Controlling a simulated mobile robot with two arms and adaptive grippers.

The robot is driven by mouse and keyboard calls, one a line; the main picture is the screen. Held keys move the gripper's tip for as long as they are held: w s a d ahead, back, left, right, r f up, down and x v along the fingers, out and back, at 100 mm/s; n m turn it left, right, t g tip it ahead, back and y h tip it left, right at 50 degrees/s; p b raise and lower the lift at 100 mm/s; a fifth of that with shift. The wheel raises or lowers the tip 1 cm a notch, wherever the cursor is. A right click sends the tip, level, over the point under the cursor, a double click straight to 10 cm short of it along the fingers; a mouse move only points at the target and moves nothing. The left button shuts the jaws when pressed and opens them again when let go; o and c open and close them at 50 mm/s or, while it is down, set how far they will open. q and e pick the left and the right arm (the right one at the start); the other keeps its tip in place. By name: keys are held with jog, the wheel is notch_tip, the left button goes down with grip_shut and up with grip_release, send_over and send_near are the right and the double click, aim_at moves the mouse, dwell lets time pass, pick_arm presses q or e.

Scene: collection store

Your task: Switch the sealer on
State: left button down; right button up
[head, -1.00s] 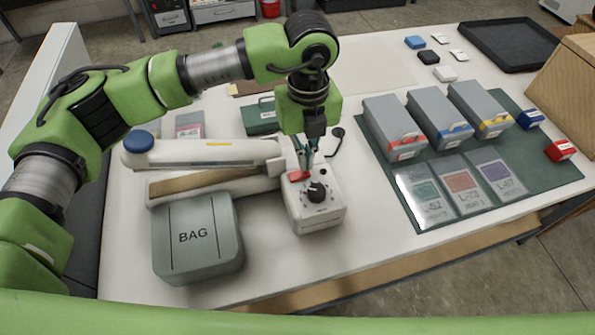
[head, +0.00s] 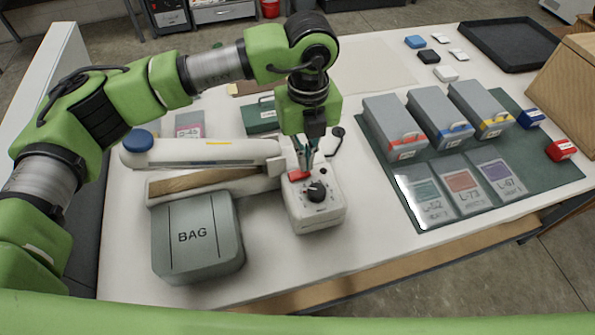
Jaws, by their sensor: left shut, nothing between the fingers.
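The sealer (head: 215,153) stands on the white table, with a long white arm that has a blue knob (head: 138,141) at its left end. Its white control box (head: 318,214) at the right end carries a black dial (head: 317,192) and a red switch (head: 298,175). My left gripper (head: 305,167) is shut and empty, pointing down at the red switch. Its fingertips are at or just above the switch; I cannot tell whether they touch. The fingers hide part of the switch, so its position is unclear. My right gripper is not in view.
A grey box marked BAG (head: 197,238) sits in front of the sealer. A green mat (head: 400,180) at right holds three grey boxes (head: 394,128) and several labelled packets. A black tray (head: 510,44) lies at the back right. The front table strip right of the control box is clear.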

pick_arm(q)
jog(key=shift+f+b, duration=0.9)
jog(key=shift+f, duration=0.1)
jog(key=shift+r, duration=0.15)
jog(key=shift+r+p, duration=0.5)
jog(key=shift+r, duration=0.35)
jog(key=shift+r+p, duration=0.9)
jog(key=shift+r, duration=1.65)
